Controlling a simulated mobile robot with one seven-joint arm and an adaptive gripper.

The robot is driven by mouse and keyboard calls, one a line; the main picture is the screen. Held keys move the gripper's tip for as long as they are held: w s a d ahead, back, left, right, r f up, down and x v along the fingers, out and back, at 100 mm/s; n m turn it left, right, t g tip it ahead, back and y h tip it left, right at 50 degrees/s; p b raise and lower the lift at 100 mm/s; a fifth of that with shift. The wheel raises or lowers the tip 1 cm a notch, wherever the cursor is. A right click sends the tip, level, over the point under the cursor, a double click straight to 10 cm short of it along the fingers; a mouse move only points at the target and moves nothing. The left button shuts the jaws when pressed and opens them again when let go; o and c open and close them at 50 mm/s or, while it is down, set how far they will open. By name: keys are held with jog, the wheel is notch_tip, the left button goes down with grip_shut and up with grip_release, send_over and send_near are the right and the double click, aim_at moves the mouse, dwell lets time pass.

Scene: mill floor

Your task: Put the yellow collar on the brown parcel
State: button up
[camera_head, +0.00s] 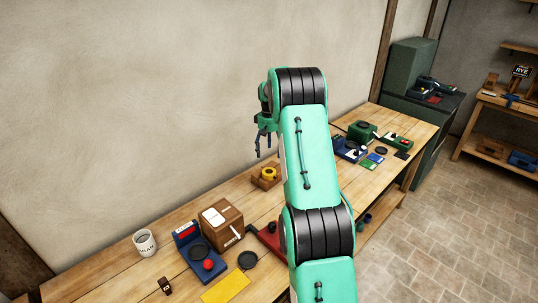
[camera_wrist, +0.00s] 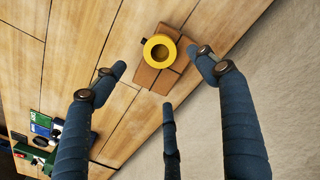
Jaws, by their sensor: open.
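The yellow collar (camera_head: 269,172) is a thick ring lying on a small brown wooden block (camera_head: 262,183) on the bench, left of my arm. In the wrist view the collar (camera_wrist: 160,50) sits on the block (camera_wrist: 147,77), between and beyond my spread fingers. My gripper (camera_head: 265,146) is open and empty, above the collar and apart from it. My gripper also shows in the wrist view (camera_wrist: 163,80) with three dark fingers. The brown parcel (camera_head: 222,226) is a box with a white label on top, standing on the bench left of and nearer than the collar.
Several devices, such as a green box (camera_head: 362,131), stand farther right. The wall (camera_head: 150,110) borders the bench's back.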

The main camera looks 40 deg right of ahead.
jog(key=shift+r, duration=0.15)
dwell(0.5)
jog(key=s+a+r+t, duration=0.1)
jog(key=s+a+r, duration=0.1)
jog(key=a+r, duration=1.25)
jog(key=s+a+r+n+t, duration=0.1)
jog(key=s+a+r, duration=0.4)
jog(key=a, duration=0.4)
jog(key=s+a+r, duration=0.5)
jog(key=a+r, duration=0.1)
jog(key=a, duration=0.3)
jog(key=s+a+r+n+t, duration=0.1)
jog(key=s+a+r+t, duration=0.15)
jog(key=s+a, duration=1.1)
jog(key=s+a+f, duration=0.2)
jog(key=s+a, duration=0.1)
jog(key=s, duration=0.5)
jog(key=s+a+f+n+t, duration=0.1)
jog(key=s+a, duration=0.3)
jog(key=s, duration=0.4)
jog(key=shift+s+f, duration=0.35)
jog(key=shift+f, duration=0.25)
